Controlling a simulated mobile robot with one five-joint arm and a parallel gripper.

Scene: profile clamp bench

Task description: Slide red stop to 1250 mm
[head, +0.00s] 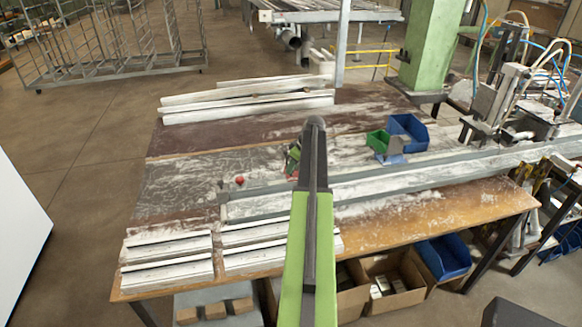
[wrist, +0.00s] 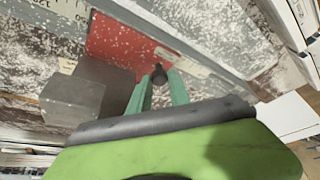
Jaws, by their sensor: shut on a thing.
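The red stop (wrist: 122,44) shows in the wrist view as a flat, white-speckled red plate against the grey rail (wrist: 215,42). A dark knob (wrist: 159,76) stands out from it. My gripper (wrist: 160,84) has its green fingers closed around this knob. A grey block (wrist: 88,92) is just left of the fingers. Printed scale marks show at the upper left, but I cannot read the stop's position. In the head view my arm hides most of the gripper; a bit of the red stop (head: 291,169) shows left of the arm, at the rail (head: 390,179).
A red knob (head: 239,180) is at the rail's left end. White profiles lie at the back (head: 247,99) and front left (head: 167,259) of the bench. Clamp machinery (head: 495,105) stands at the right.

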